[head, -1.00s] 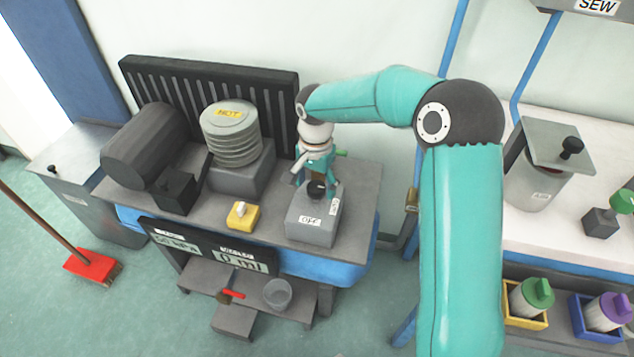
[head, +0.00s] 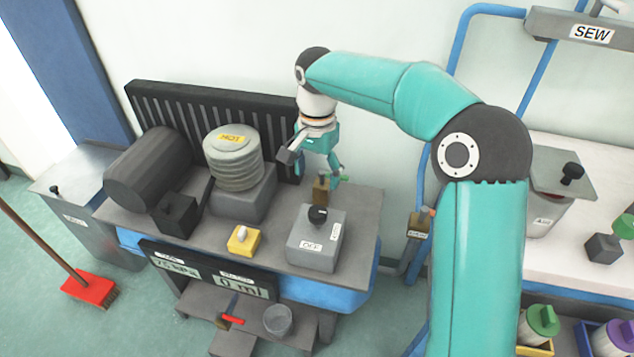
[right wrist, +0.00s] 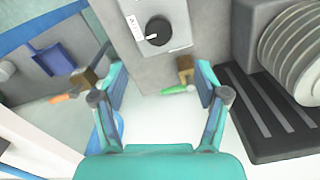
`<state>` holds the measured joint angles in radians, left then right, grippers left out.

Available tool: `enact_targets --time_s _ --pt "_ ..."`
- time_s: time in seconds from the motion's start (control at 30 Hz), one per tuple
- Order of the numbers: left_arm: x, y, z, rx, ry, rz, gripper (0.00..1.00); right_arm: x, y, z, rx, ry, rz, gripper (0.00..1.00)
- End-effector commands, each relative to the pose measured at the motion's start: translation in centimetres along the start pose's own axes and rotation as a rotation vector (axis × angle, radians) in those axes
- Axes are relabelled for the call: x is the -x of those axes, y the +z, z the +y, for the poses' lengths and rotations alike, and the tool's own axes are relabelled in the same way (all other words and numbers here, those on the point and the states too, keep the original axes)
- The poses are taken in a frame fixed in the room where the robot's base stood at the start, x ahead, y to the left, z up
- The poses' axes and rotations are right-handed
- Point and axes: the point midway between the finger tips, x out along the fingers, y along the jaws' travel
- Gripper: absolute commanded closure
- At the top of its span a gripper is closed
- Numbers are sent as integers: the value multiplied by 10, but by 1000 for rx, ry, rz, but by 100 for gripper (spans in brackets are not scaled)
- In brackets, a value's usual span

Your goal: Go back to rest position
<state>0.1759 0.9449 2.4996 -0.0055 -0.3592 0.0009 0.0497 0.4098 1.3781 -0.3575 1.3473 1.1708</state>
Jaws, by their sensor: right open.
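My right gripper (head: 314,168) is open and empty in the head view. It hangs above the back of the machine table, behind a grey switch box (head: 304,252) with a black knob (head: 317,214) and an OFF label. In the right wrist view my open fingers (right wrist: 158,85) are spread wide with nothing between the tips. The knob (right wrist: 158,31) shows beyond them, apart from both fingers. A brown block with a green handle (right wrist: 178,89) lies near one finger in that view. My left gripper is not in view.
A ribbed stack labelled HOT (head: 233,165), a dark cylinder (head: 150,148) and a yellow button box (head: 243,241) stand on the table (head: 355,205). A brown block with an orange handle (head: 420,225) is right of it. A broom (head: 90,289) stands left.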

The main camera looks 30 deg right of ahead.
Motion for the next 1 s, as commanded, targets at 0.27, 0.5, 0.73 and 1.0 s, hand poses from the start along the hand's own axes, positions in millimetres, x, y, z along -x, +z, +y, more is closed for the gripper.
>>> enact_targets --time_s 0.27,0.5,0.73,1.0 --pt "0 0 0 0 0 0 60 1 0 0 0 1 0 27" --pt "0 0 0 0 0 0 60 2 0 0 0 1 0 27" --pt "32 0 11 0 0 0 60 -7 4 5 7 90 -48 27" --pt "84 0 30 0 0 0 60 -140 122 62 222 284 -357 27"
